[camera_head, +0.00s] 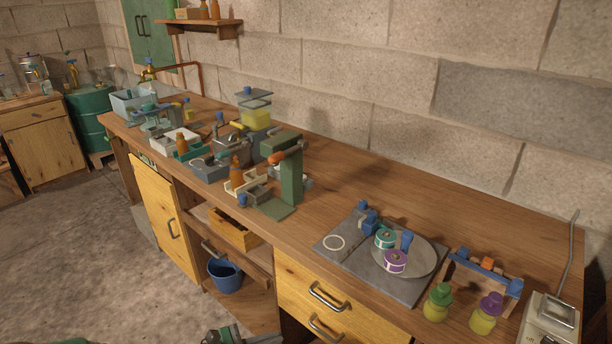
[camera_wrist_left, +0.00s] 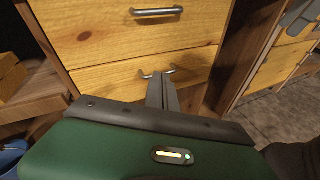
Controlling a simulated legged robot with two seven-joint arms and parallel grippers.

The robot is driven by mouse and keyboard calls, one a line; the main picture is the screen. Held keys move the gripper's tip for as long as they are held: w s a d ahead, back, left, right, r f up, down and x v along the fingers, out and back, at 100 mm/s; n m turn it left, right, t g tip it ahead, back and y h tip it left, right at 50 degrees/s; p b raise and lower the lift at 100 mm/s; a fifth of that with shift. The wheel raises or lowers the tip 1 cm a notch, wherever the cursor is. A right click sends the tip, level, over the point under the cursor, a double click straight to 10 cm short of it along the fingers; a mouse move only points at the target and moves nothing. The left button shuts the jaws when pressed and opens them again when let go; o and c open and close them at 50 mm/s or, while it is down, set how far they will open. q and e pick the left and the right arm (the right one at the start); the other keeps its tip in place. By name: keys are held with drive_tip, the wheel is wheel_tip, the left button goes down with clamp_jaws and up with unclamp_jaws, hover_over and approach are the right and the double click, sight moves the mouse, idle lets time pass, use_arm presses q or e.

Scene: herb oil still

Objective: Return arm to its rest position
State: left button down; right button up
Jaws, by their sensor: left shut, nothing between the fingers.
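My left gripper (camera_head: 228,336) shows only partly at the bottom edge of the head view, low in front of the wooden workbench (camera_head: 345,170). In the left wrist view its two grey fingers (camera_wrist_left: 162,82) are together with nothing between them. They appear in front of the handle (camera_wrist_left: 158,72) of a drawer; I cannot tell the gap to it.
The bench front has yellow drawers (camera_head: 300,290) with metal handles and an open shelf with a blue bucket (camera_head: 224,273). The concrete floor (camera_head: 75,250) at left is clear.

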use_arm(q)
drive_tip(key=s+a+f+m+g+y, duration=0.1)
drive_tip(key=s+f+m+g+y, duration=0.1)
drive_tip(key=s+m+g+y, duration=0.9)
drive_tip(key=s+a+r+m+t+y, duration=0.2)
drive_tip(key=s+a+r+m+t, duration=0.4)
drive_tip(key=s+a+r+m, duration=0.3)
wheel_tip(320, 180, up, 13)
drive_tip(key=w+d+m+p, duration=0.1)
drive_tip(key=p, duration=1.3)
drive_tip(key=shift+w+d, duration=0.15)
drive_tip(key=shift+w, duration=0.15)
use_arm(e)
drive_tip(key=w+v, duration=0.3)
drive_tip(key=v, duration=1)
drive_tip(key=shift+d+r, duration=0.2)
drive_tip(key=shift+r, duration=0.4)
use_arm(q)
drive_tip(key=shift+f, duration=0.1)
use_arm(e)
drive_tip(key=shift+s, duration=0.1)
